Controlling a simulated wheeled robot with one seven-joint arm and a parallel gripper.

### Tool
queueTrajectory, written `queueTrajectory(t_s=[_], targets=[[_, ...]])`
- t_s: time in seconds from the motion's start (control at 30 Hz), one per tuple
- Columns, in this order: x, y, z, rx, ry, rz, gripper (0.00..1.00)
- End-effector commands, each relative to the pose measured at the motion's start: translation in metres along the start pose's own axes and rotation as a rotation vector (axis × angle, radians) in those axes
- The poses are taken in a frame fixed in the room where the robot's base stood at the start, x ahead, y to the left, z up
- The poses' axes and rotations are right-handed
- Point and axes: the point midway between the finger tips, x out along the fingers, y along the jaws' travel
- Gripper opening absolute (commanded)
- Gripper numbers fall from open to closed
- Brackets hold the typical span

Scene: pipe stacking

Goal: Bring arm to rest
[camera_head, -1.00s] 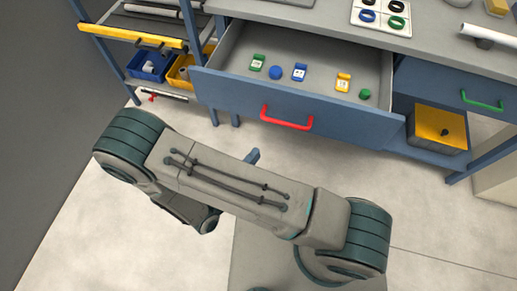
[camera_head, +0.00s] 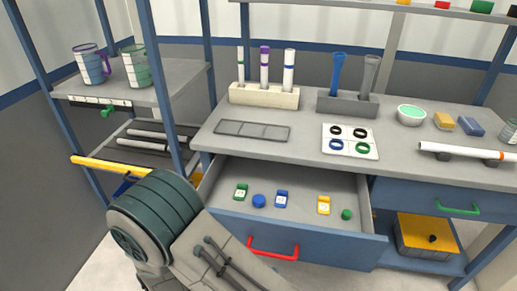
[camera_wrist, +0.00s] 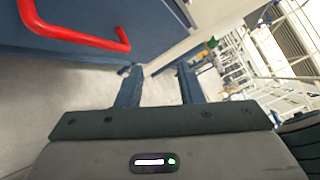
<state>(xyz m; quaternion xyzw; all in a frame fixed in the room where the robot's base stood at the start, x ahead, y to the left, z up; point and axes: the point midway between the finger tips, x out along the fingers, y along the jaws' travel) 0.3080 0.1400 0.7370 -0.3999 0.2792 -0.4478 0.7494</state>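My gripper (camera_wrist: 160,80) shows in the wrist view with two blue fingers apart and nothing between them. It is open, near the red drawer handle (camera_wrist: 75,30), which is at the upper left of that view. In the head view only part of my arm (camera_head: 165,220) shows, at the lower left in front of the open drawer (camera_head: 330,245). My gripper is out of sight in the head view. The drawer holds small green, blue and yellow items, and its red handle (camera_head: 273,252) is in front.
The workbench (camera_head: 310,140) carries a white tube rack (camera_head: 264,97), a grey rack (camera_head: 347,104), a ring board (camera_head: 350,150) and a white pipe (camera_head: 460,151) on supports. A shelf with mugs (camera_head: 90,65) stands left. A yellow-topped box (camera_head: 427,232) sits under the bench.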

Motion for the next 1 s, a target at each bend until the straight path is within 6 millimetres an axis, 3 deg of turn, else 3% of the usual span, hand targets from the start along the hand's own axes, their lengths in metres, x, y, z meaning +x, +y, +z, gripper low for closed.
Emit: queueTrajectory(t_s=[0.03, 0.4, 1.0], targets=[[0.009, -0.017, 0.008, 0.080, 0.090, 0.002, 0.34], [0.054, -0.101, 0.022, 0.706, 0.702, -0.082, 0.34], [0.085, -0.219, 0.057, 1.841, 1.550, -0.494, 0.34]])
